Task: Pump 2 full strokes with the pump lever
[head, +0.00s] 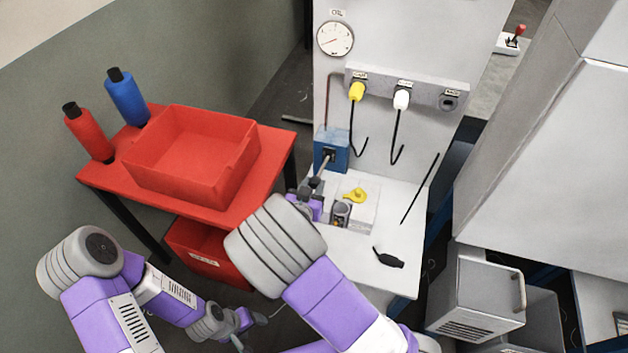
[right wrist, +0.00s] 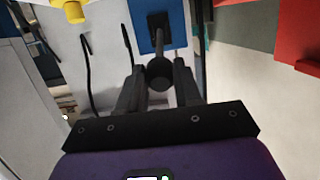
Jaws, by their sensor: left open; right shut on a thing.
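The pump is a blue box (head: 331,150) on the white machine panel, with a dark lever (head: 324,164) sticking out toward me. In the right wrist view the lever (right wrist: 160,73) ends in a round black knob between the two fingers. My right gripper (head: 313,188) is shut on the lever's end; it also shows in the right wrist view (right wrist: 158,85). In the head view my right arm partly covers this gripper. The oil gauge (head: 335,39) with a red needle is above the pump. My left gripper (head: 240,328) is open and low, away from the pump.
A yellow part (head: 355,195) and small cup (head: 341,213) sit close below.

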